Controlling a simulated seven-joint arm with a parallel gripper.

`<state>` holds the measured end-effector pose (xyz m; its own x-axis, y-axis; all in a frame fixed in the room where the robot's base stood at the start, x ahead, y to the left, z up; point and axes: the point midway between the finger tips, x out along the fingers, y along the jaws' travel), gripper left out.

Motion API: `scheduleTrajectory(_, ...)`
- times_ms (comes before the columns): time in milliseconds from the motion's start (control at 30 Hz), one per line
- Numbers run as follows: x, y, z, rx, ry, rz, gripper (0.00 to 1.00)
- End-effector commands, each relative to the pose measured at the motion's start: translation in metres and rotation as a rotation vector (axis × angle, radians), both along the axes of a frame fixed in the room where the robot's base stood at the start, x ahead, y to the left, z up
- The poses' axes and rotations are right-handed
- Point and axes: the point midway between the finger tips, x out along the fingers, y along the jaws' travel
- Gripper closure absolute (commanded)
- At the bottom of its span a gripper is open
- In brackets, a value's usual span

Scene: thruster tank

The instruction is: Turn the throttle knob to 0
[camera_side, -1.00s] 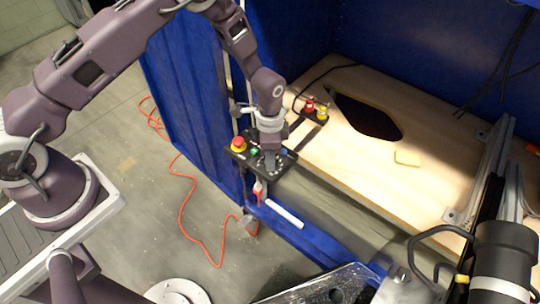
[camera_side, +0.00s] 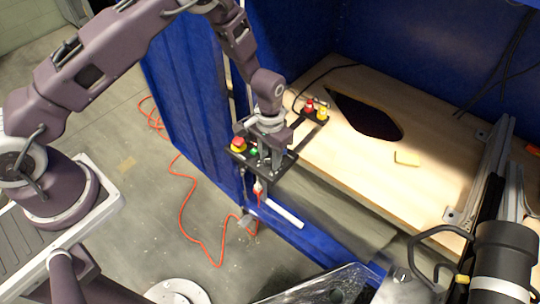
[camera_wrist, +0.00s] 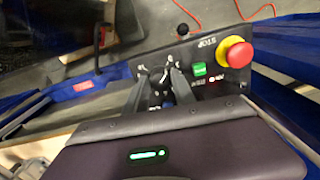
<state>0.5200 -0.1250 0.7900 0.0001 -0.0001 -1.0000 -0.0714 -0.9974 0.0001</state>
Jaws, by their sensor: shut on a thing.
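The control panel (camera_side: 284,168) is a dark plate with white markings, a green button and a red-and-yellow stop button. It also shows in the wrist view (camera_wrist: 222,84). My gripper (camera_side: 268,168) points down onto the panel. In the wrist view its two fingers (camera_wrist: 158,82) close around the throttle knob (camera_wrist: 156,74), a small dark knob inside a white-marked dial. The fingers hide most of the knob, and I cannot read its pointer or the dial numbers.
The red-and-yellow stop button (camera_side: 239,144) stands close left of my gripper, with the green button (camera_wrist: 199,70) between them. A second red button (camera_side: 309,106) and yellow button (camera_side: 322,115) sit on the wooden tank floor (camera_side: 440,190). An orange cable (camera_side: 181,215) lies on the ground.

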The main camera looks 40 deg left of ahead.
Motion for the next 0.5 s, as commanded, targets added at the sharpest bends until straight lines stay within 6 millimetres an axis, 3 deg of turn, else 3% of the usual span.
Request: scheduleTrajectory(500,0.0,0.0003,0.0003,0.001,0.0,0.089,1.0)
